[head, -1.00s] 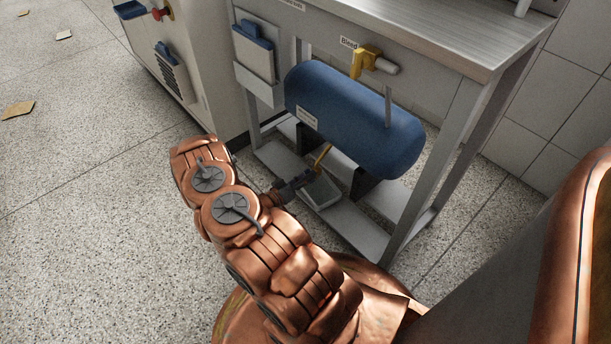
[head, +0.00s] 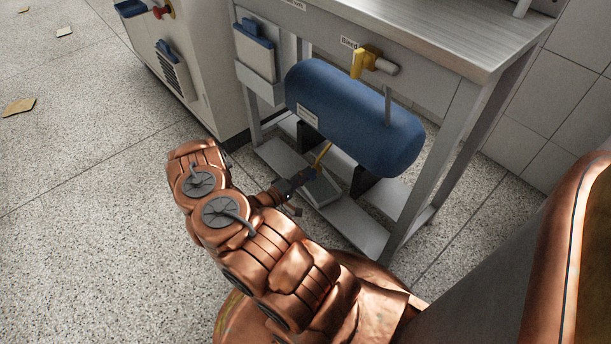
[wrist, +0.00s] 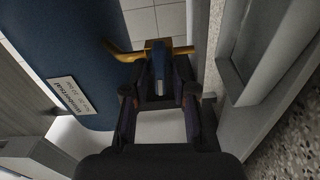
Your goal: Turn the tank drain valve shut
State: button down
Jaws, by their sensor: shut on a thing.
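The blue tank (head: 350,115) lies on its side under the metal bench, with a white label on it. It also fills the left of the wrist view (wrist: 75,50). Below it is the brass-yellow drain valve (head: 324,153), which shows ahead of my fingers in the wrist view (wrist: 125,52). The valve has a small blue handle (wrist: 159,67). My gripper (wrist: 158,88) is shut on this handle, with a dark finger on each side. In the head view my gripper (head: 305,178) is small beneath the tank, and the handle is hard to make out.
A pale shallow tray (head: 322,192) sits on the lower shelf beneath the valve. The bench leg (head: 425,180) stands to the right. A yellow-handled valve (head: 362,63) is on the bench front above the tank. A grey cabinet (head: 190,60) stands at left; the floor before it is open.

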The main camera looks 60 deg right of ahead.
jog(key=shift+n, duration=0.6)
jog(key=c, duration=1.2)
grip_release()
jog(key=shift+a, duration=0.1)
jog(key=v, duration=1.2)
